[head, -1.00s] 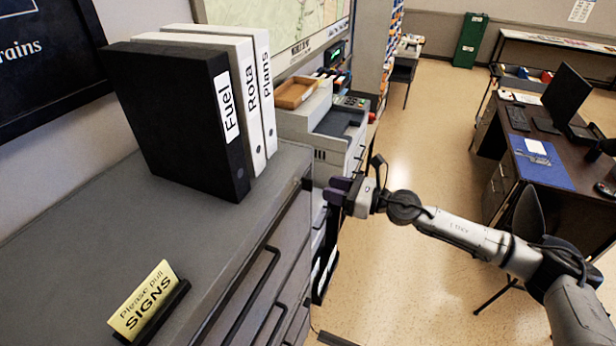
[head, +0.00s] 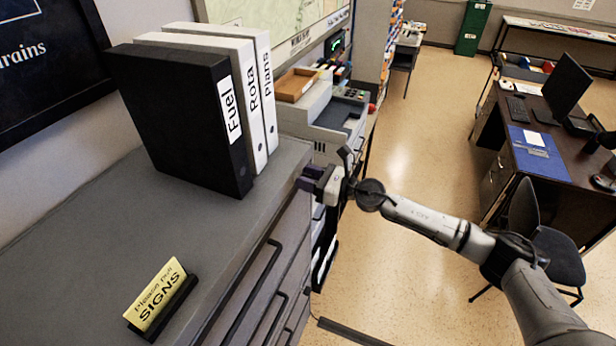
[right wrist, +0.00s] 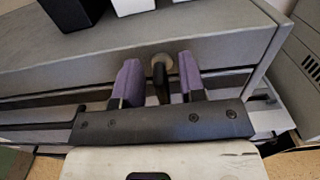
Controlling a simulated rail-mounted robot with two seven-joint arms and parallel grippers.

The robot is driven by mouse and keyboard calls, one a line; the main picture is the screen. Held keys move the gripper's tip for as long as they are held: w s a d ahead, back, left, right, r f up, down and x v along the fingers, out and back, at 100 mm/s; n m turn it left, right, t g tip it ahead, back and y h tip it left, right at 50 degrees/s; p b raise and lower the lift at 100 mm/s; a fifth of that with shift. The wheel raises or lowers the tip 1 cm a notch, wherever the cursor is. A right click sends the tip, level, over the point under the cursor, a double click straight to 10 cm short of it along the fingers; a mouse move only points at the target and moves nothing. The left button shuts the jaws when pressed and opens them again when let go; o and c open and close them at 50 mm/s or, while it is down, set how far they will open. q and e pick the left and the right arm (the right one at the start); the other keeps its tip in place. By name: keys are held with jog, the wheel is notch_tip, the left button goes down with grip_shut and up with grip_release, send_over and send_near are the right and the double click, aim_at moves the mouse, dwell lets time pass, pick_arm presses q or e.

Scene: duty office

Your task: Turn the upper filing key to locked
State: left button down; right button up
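In the right wrist view, the filing key (right wrist: 162,68) is a small brassy knob on the grey front of the filing cabinet (right wrist: 215,62), near its upper edge. My right gripper (right wrist: 160,75) is open, with one purple finger on each side of the key. A gap shows on both sides, and I cannot tell whether either finger touches it. In the head view my right gripper (head: 311,178) is at the far end of the cabinet front, hiding the key. The cabinet top (head: 75,240) is grey, with dark drawer handles below. My left gripper is not in view.
Black and white binders (head: 180,115) stand on the cabinet top, and a yellow sign (head: 156,293) sits near its front edge. A printer (head: 325,115) stands beyond the cabinet. A desk (head: 550,150) and chair (head: 545,235) are at right. Open floor lies between.

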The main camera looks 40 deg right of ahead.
jog(key=shift+c, duration=0.3)
jog(key=c, duration=0.6)
grip_shut()
